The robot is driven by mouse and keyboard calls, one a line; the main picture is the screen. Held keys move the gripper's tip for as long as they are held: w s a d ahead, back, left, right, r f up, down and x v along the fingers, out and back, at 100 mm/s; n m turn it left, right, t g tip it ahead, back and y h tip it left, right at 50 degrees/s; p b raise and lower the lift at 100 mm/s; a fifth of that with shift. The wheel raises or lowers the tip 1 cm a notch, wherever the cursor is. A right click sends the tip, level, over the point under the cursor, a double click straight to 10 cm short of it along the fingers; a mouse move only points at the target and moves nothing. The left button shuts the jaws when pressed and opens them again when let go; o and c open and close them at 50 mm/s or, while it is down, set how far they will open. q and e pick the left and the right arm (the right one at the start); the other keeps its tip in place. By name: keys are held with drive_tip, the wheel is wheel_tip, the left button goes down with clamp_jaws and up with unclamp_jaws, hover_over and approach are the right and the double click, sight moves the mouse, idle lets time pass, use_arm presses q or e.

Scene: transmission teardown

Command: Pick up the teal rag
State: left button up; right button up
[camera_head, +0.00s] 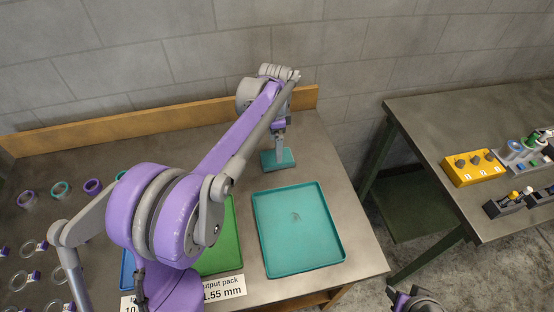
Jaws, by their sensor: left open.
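The teal rag (278,161) lies as a small flat folded block on the bench, near the back edge and behind the teal tray (338,262). My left arm reaches across the bench from the lower left, and my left gripper (279,148) points down at the rag, right over it. Its jaws are open. The fingertips are small here, and I cannot tell whether they touch the rag. Part of my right gripper (415,301) shows at the bottom edge, off the bench; its fingers are not clear.
A wooden backboard (150,122) runs along the back of the bench. A green tray (228,255) is partly hidden by my arm. Several rings lie at the left. A second table (425,120) at the right holds a yellow block (472,169). A gap separates the tables.

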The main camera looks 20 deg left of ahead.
use_arm(q)
drive_tip(key=f, duration=0.5)
drive_tip(key=shift+w+d+f, duration=0.15)
drive_tip(key=shift+w+f, duration=0.15)
drive_tip(key=shift+f, duration=0.05)
drive_tip(key=shift+c, duration=0.3)
drive_tip(key=c, duration=1.2)
wheel_tip(320, 180, up, 10)
drive_tip(key=shift+r, duration=0.1)
drive_tip(key=shift+c, duration=0.2)
